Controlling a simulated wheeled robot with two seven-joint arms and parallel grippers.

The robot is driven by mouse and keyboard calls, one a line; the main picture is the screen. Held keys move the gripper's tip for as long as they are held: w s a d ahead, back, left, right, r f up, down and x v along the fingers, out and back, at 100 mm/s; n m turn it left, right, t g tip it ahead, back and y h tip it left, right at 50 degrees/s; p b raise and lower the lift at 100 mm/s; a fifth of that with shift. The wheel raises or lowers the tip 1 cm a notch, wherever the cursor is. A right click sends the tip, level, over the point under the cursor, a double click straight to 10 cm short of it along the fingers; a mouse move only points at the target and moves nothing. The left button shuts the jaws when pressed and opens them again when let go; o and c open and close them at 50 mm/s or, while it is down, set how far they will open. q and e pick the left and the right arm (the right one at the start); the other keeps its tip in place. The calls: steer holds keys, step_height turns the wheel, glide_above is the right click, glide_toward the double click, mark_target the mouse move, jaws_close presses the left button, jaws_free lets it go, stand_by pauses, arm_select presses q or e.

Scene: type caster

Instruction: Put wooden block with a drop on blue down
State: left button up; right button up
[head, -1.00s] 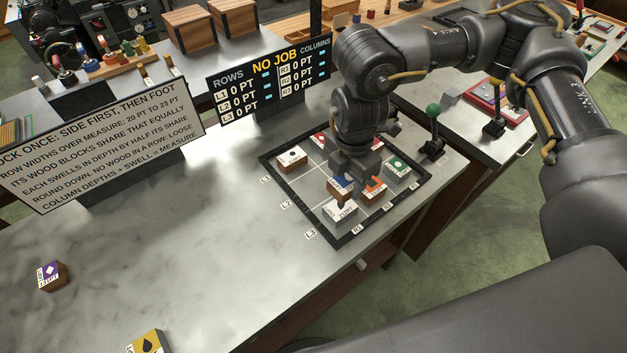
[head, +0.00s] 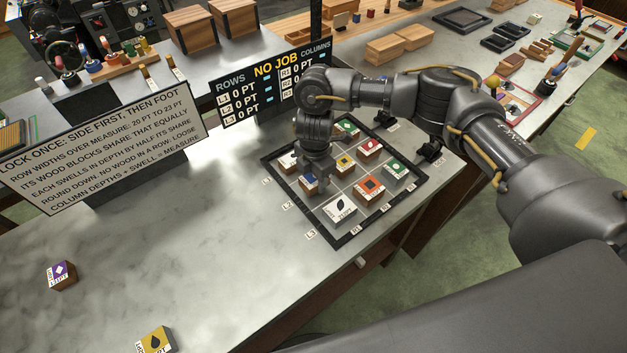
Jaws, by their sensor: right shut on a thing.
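My right gripper (head: 315,172) points down over the left part of the framed grid. It is shut on a wooden block with a blue top (head: 309,185). The gripper covers much of that top, so I cannot make out its symbol. The block is at the left-middle cell, near the L2 label; I cannot tell whether it touches the tray floor. The black-framed tray (head: 353,239) holds several other blocks, among them a yellow-topped one (head: 345,162), an orange-topped one (head: 370,188) and a white metal-looking one (head: 340,209). My left gripper is out of view.
A purple-topped block (head: 62,274) and a yellow block with a black drop (head: 155,341) lie on the bench at left. An instruction sign (head: 105,155) and a NO JOB display (head: 270,85) stand behind. A lever (head: 431,150) stands right of the tray. The front-left bench is mostly clear.

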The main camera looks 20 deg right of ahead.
steer(key=shift+f, duration=0.95)
steer(key=shift+f, duration=0.1)
steer(key=shift+f, duration=0.15)
steer(key=o, duration=1)
